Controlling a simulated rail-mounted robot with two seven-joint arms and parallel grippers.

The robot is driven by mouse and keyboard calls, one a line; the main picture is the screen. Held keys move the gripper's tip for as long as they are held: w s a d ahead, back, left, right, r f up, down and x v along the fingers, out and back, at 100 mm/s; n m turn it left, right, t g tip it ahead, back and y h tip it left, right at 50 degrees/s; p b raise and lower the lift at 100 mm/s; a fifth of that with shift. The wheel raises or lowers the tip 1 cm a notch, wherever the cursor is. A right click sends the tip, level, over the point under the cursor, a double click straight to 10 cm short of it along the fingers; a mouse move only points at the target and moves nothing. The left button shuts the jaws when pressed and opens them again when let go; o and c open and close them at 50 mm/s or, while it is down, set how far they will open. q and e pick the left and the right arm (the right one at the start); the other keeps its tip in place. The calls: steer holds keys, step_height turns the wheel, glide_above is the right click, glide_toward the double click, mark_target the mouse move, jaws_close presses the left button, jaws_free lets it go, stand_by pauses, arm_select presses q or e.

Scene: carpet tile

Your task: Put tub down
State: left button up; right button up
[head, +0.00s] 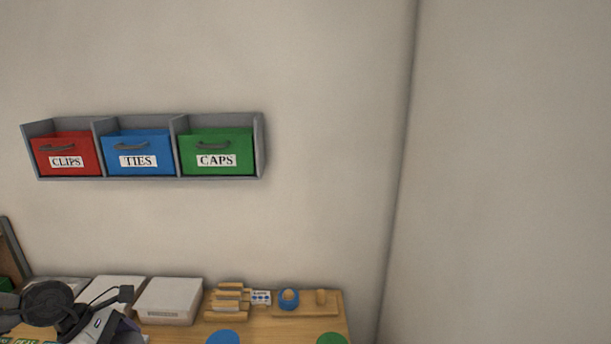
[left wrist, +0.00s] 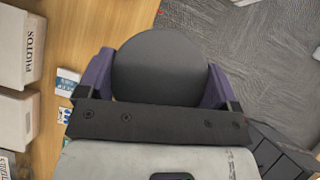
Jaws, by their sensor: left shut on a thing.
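In the left wrist view, my left gripper (left wrist: 158,62) has its two purple fingers shut on the sides of a round, dark grey tub (left wrist: 160,66). I see mainly its flat round face. Behind it are wooden table top on the left and grey carpet on the right; I cannot tell how high it is held. In the head view, part of my left gripper (head: 125,332) shows at the bottom left, cut off by the frame edge, and I cannot make out the tub there. My right gripper is in neither view.
The wooden table (head: 265,327) carries white boxes (head: 170,300), a slatted wooden rack (head: 228,301), a pegboard (head: 328,311) with a blue ring (head: 289,299), and blue (head: 223,337) and green (head: 331,339) discs. A wall shelf (head: 260,145) holds labelled bins. A PHOTOS box (left wrist: 20,50) stands left.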

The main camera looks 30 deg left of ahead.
arm_select(q)
steer(key=s+a+f+m+g+h, duration=0.1)
steer(key=s+a+f+m+g, duration=0.15)
steer(key=s+m, duration=0.35)
steer(key=s+a+f+m+g, duration=0.2)
steer(key=s+a+m+g, duration=0.2)
steer(key=s+m, duration=0.25)
steer(key=s+d+f+m+g+y, duration=0.1)
steer(key=d+f+m+g, duration=0.3)
steer(key=f, duration=0.6)
steer(key=w+d+r+m+y, duration=0.15)
steer(key=w+d+m, duration=0.25)
steer(key=w+d, duration=0.65)
steer(key=w+d+m+y, duration=0.25)
steer(key=w+d, duration=0.55)
steer(key=d, duration=0.6)
steer(key=w+d+r+m+y+p, duration=0.1)
steer(key=w+d+r+m, duration=0.1)
steer(key=w+d+r, duration=0.35)
steer(key=w+d+r+m, duration=0.1)
steer(key=w+d+r, duration=0.15)
steer(key=r, duration=0.55)
steer(key=s+r+p, duration=0.4)
steer(key=r+p, duration=0.8)
steer(key=p, duration=0.2)
steer(key=s+r+p, duration=0.5)
steer(key=r+p, duration=0.7)
steer(key=p, duration=0.1)
steer(key=shift+s+r+p, duration=0.25)
steer(key=shift+p, duration=0.1)
